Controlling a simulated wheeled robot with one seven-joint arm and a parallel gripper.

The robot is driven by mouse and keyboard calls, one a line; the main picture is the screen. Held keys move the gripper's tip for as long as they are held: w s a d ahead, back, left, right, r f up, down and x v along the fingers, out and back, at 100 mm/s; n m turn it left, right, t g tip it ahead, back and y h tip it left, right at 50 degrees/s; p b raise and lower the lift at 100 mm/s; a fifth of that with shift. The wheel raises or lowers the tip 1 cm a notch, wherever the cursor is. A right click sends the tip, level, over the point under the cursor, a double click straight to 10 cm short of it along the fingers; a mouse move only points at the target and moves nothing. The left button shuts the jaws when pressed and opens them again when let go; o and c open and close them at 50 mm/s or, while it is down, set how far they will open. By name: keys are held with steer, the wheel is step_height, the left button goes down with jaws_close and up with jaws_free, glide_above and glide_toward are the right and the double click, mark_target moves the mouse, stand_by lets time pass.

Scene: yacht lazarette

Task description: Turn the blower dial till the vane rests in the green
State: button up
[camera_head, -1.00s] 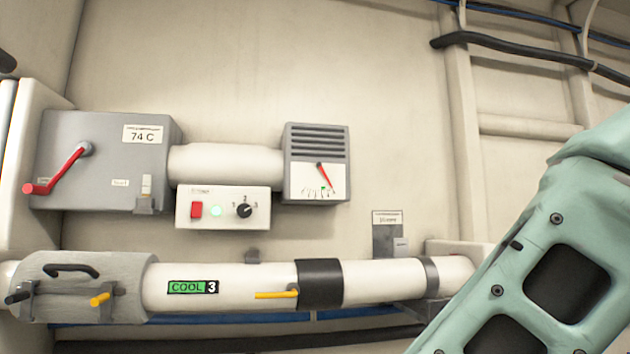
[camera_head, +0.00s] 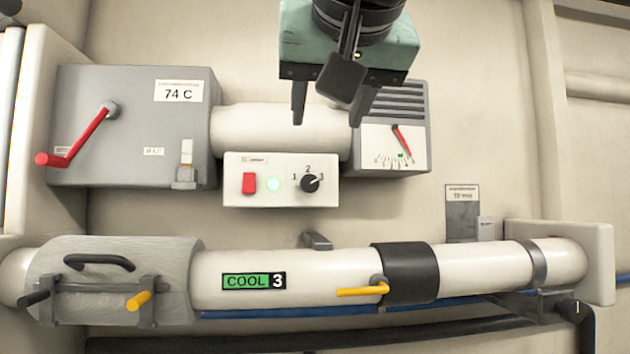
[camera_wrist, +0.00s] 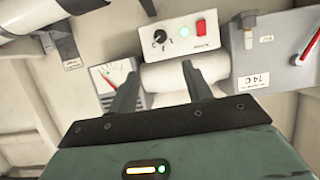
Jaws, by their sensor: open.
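The blower dial (camera_head: 311,182) is a black knob on a white control panel (camera_head: 233,191), marked 1, 2 and 3. Its white mark appears to point toward 3. The dial also shows in the wrist view (camera_wrist: 160,38), where the scene is upside down. The gauge (camera_head: 378,151) has a red vane (camera_head: 401,138) whose tip lies right of the small green mark. My gripper (camera_head: 329,112) is open and empty, fingers pointing down, above the panel in the head view and apart from the dial. In the wrist view my gripper (camera_wrist: 157,84) shows both fingers before the white duct.
The panel also has a red switch (camera_head: 249,183) and a lit green lamp (camera_head: 274,184). A grey box (camera_head: 130,130) with a red lever (camera_head: 80,140) stands left. A white pipe (camera_head: 330,268) with a yellow handle (camera_head: 362,291) and a COOL 3 label (camera_head: 254,281) runs below.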

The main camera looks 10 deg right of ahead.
mark_target(310, 183)
steer(key=p+x, duration=0.6)
steer(key=x, duration=1.1)
steer(key=shift+s+a+f, duration=0.1)
steer(key=shift+f, duration=0.05)
steer(key=c, duration=0.9)
